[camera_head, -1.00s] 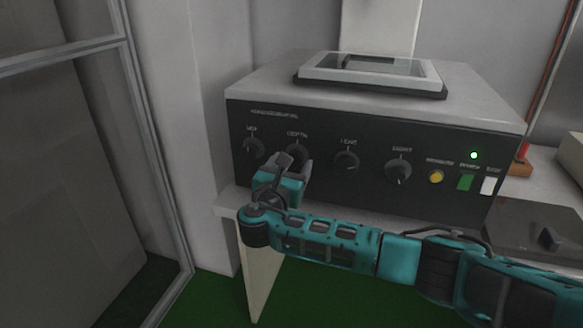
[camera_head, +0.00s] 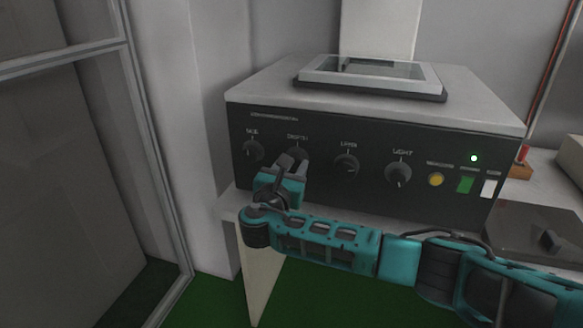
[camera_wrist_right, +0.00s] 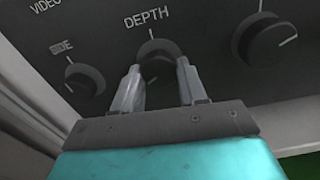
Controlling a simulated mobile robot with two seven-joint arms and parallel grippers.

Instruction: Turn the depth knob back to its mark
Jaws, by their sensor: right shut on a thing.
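The depth knob (camera_head: 297,153) is a dark round knob under the "DEPTH" label on the black front panel, second from the left. In the right wrist view the knob (camera_wrist_right: 154,50) shows between the two grey fingers, with a pale mark near its top. My right gripper (camera_head: 290,164) is at the knob, its fingers one on each side and shut on it. It also shows in the right wrist view (camera_wrist_right: 158,75). The lower part of the knob is partly hidden by the fingers. My left gripper is not in view.
The side knob (camera_head: 253,150) is left of the depth knob; the level-like third knob (camera_head: 346,166) and the light knob (camera_head: 398,173) are to its right.

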